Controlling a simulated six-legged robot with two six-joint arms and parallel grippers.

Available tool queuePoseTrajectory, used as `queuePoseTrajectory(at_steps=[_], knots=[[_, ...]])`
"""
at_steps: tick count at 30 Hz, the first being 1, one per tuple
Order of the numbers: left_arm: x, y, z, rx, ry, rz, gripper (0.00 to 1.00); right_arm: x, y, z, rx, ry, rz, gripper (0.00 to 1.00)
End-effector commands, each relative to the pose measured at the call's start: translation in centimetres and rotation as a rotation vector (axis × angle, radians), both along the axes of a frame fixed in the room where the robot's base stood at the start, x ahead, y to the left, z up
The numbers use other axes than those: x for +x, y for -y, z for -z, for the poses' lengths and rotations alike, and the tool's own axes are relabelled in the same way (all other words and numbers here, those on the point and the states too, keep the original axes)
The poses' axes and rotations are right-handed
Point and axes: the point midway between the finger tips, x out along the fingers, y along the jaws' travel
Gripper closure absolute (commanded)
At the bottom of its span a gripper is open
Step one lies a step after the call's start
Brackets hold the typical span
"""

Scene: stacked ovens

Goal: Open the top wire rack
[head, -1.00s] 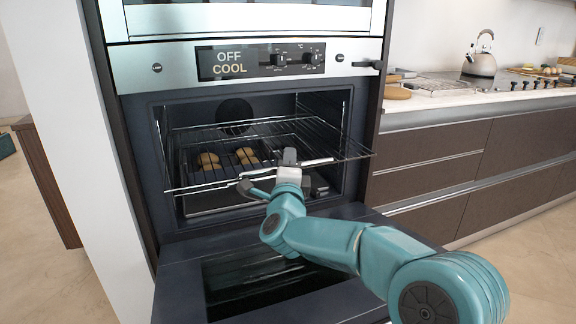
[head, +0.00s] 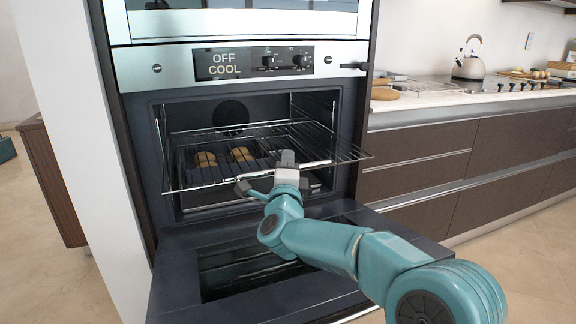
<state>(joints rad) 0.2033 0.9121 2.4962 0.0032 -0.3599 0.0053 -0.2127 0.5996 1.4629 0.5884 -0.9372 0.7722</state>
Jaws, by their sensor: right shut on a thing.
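The top wire rack (head: 210,171) is pulled partway out of the lower oven, its front edge sticking out past the opening. My right gripper (head: 278,170) is at the front edge of the rack, right of its middle, and is shut on it. The gripper's body hides part of that edge. The oven door (head: 172,290) is folded down flat below. My left gripper is not in the picture.
Below the rack, a dark tray (head: 205,202) holds several brown food pieces (head: 206,159). The control panel (head: 238,64) reads "OFF COOL". A counter (head: 440,98) with a kettle (head: 468,66) stands to the right. Floor is clear at the lower right.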

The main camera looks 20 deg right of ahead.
Motion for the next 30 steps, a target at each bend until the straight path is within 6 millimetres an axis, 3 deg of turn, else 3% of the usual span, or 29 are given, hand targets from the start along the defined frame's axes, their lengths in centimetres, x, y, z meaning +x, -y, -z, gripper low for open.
queuePoseTrajectory(at_steps=[4,5,6,7,16,20,30], knots=[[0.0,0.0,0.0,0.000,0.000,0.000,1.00,0.0,0.0,-0.1,0.000,0.002,0.000,1.00],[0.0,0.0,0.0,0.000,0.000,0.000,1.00,0.0,0.0,-0.1,0.000,0.002,0.000,0.75],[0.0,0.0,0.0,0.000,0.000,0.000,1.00,0.0,0.0,-0.1,0.000,0.002,0.000,0.62],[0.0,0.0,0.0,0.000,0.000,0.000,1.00,0.0,0.0,-0.1,0.000,0.002,0.000,0.58],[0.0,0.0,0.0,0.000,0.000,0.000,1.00,-0.4,0.0,-0.1,0.000,0.002,0.000,0.58],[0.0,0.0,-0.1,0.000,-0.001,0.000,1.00,-1.5,-0.5,0.1,0.001,0.002,-0.002,0.58],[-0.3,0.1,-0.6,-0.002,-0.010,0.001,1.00,-8.8,-3.4,1.7,-0.001,0.000,-0.005,0.58]])
